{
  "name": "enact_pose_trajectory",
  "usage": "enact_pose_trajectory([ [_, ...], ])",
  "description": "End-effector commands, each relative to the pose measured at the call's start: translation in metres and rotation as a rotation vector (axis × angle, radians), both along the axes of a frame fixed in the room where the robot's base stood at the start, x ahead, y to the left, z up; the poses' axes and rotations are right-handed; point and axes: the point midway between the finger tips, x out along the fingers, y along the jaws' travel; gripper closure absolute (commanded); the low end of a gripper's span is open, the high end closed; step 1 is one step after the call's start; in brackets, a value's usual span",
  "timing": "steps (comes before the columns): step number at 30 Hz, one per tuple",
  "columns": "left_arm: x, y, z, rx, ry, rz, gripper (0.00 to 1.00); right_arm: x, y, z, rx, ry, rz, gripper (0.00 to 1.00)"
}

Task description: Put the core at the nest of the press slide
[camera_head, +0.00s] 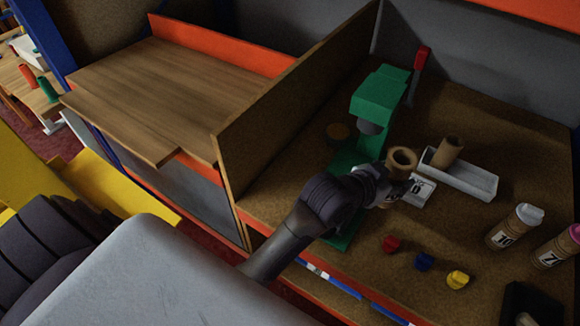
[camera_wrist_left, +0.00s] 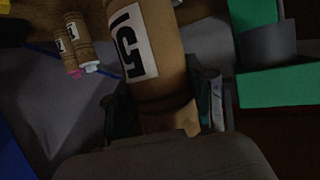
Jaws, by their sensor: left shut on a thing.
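My left gripper (camera_head: 384,187) is shut on a brown cardboard core (camera_head: 403,158), held beside the green press (camera_head: 379,97). The press has a red lever (camera_head: 421,60) and a green base partly hidden behind my arm. I cannot make out the nest of the slide. The core looks apart from the press head, but its height above the base is unclear. My right gripper is not in view.
A second brown tube (camera_head: 449,149) is in a white tray (camera_head: 470,181). A white marked piece (camera_head: 417,190) lies beside the held core. Red (camera_head: 391,244), blue (camera_head: 424,261) and yellow (camera_head: 457,279) pieces lie in front. A wooden partition (camera_head: 290,107) stands left.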

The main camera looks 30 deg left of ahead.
Motion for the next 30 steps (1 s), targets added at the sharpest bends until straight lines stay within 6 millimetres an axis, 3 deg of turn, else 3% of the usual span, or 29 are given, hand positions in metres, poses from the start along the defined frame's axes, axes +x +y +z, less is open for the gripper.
enact_pose_trajectory([
  [4,-0.003,0.016,-0.009,0.005,0.002,0.003,0.82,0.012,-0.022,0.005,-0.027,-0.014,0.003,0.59],
  [9,-0.009,0.055,-0.033,0.009,0.004,0.003,0.82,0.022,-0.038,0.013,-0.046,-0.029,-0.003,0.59],
  [17,-0.016,0.103,-0.062,0.006,0.000,0.001,0.82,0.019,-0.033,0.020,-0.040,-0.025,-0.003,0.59],
  [24,-0.017,0.113,-0.079,0.002,0.002,0.002,0.82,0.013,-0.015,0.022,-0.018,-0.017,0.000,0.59],
  [30,-0.017,0.113,-0.106,0.002,-0.001,0.001,0.82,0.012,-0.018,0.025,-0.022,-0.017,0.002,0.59],
])
